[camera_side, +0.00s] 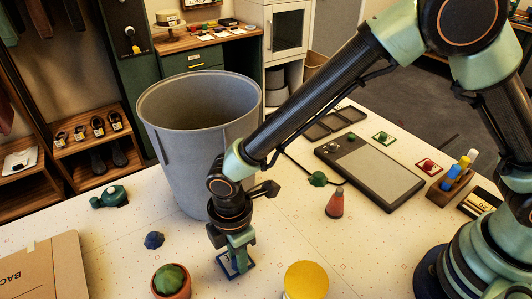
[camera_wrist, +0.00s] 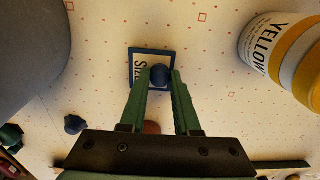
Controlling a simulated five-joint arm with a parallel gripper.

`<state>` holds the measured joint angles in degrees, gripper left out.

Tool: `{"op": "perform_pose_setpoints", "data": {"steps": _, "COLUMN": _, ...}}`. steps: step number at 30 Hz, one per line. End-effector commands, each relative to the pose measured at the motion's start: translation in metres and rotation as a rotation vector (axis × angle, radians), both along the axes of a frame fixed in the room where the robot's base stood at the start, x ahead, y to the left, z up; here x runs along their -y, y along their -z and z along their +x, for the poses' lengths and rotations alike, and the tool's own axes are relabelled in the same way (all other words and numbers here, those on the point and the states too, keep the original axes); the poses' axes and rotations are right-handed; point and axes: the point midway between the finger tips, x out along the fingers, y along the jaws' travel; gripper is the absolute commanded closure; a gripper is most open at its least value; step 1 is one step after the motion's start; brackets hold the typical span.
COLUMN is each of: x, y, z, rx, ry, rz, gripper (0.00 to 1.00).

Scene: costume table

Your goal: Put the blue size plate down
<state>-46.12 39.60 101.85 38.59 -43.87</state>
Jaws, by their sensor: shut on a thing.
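The blue size plate (camera_side: 225,266) is a small square with a blue rim and a pale face. It also shows in the wrist view (camera_wrist: 137,70), where the letters "SIZE" are partly readable. A round dark blue knob (camera_wrist: 160,74) stands on it. My gripper (camera_side: 238,261) points down over the plate and is shut on this knob. In the wrist view my gripper's green fingers (camera_wrist: 160,80) lie on either side of the knob. The plate is at or very near the white table top (camera_side: 130,243); I cannot tell whether it touches.
A large grey bin (camera_side: 190,120) stands just behind. A yellow-topped jar (camera_side: 306,280) is to the right, and a pot with a green lump (camera_side: 170,282) to the left. A grey board (camera_side: 370,175) lies farther right.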

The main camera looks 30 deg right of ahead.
Motion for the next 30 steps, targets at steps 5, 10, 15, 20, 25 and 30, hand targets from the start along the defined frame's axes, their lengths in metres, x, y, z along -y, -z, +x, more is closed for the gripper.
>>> {"op": "perform_pose_setpoints", "data": {"steps": 5, "x": 0.000, "y": 0.002, "z": 0.000, "rx": 0.001, "ry": 0.000, "rz": 0.001, "gripper": 1.00}}
{"op": "perform_pose_setpoints", "data": {"steps": 10, "x": 0.000, "y": 0.003, "z": 0.000, "rx": 0.001, "ry": 0.000, "rz": 0.001, "gripper": 1.00}}
{"op": "perform_pose_setpoints", "data": {"steps": 15, "x": 0.000, "y": 0.004, "z": 0.000, "rx": 0.001, "ry": 0.000, "rz": 0.001, "gripper": 0.40}}
{"op": "perform_pose_setpoints", "data": {"steps": 20, "x": 0.000, "y": 0.004, "z": 0.000, "rx": 0.001, "ry": 0.000, "rz": 0.001, "gripper": 0.40}}
{"op": "perform_pose_setpoints", "data": {"steps": 25, "x": 0.000, "y": 0.001, "z": 0.000, "rx": 0.001, "ry": 0.000, "rz": 0.001, "gripper": 0.40}}
{"op": "perform_pose_setpoints", "data": {"steps": 30, "x": -0.001, "y": -0.021, "z": 0.001, "rx": 0.004, "ry": 0.000, "rz": 0.004, "gripper": 0.40}}
